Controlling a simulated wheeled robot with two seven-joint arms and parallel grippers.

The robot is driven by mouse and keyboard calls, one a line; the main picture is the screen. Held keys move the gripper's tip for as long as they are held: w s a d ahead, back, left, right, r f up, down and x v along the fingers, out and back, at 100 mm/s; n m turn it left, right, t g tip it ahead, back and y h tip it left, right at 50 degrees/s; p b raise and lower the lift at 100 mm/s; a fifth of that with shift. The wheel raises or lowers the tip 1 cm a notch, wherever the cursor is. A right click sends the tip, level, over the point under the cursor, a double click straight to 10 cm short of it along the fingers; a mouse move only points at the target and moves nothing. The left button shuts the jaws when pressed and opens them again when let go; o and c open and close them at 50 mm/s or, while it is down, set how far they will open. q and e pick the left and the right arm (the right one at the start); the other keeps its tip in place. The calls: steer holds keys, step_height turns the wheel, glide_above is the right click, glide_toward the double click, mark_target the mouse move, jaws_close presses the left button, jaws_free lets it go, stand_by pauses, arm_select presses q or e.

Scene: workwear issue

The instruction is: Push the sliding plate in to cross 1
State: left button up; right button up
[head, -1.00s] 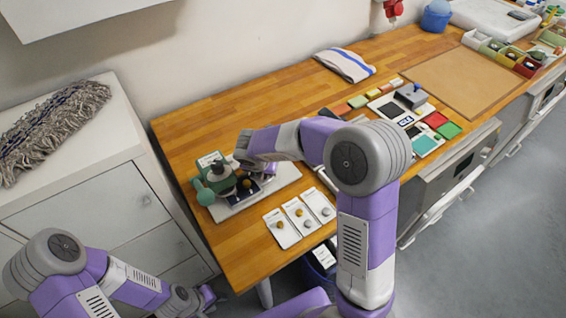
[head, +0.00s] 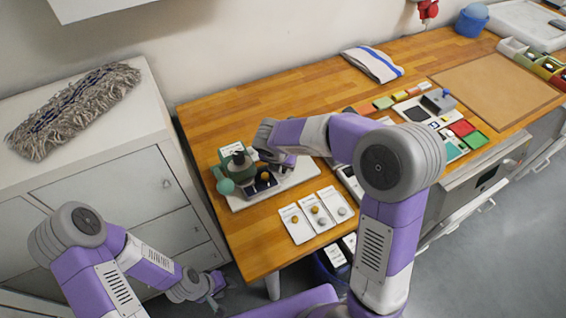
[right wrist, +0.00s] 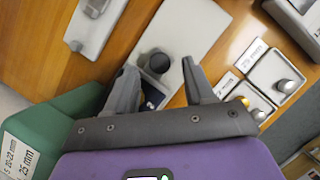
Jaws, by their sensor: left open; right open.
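The press-like device stands on a pale base plate (head: 290,181) at the near left of the wooden table. My right gripper (head: 277,163) is open just behind this plate; contact is unclear. In the right wrist view its fingers (right wrist: 160,86) straddle a dark knob and a bit of dark blue. No cross mark is readable. My left gripper (head: 214,287) is open, low beside the table.
Several white cards with knobs (head: 318,214) lie right of the device. A green labelled block (right wrist: 50,130) is close to the right gripper. A cabinet with a mop head (head: 75,108) stands left. A brown board (head: 495,92) and folded cloth (head: 372,63) are farther back.

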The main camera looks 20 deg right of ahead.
steer(key=p+v, duration=0.1)
steer(key=v, duration=0.4)
steer(key=shift+r, duration=0.1)
stand_by(0.3)
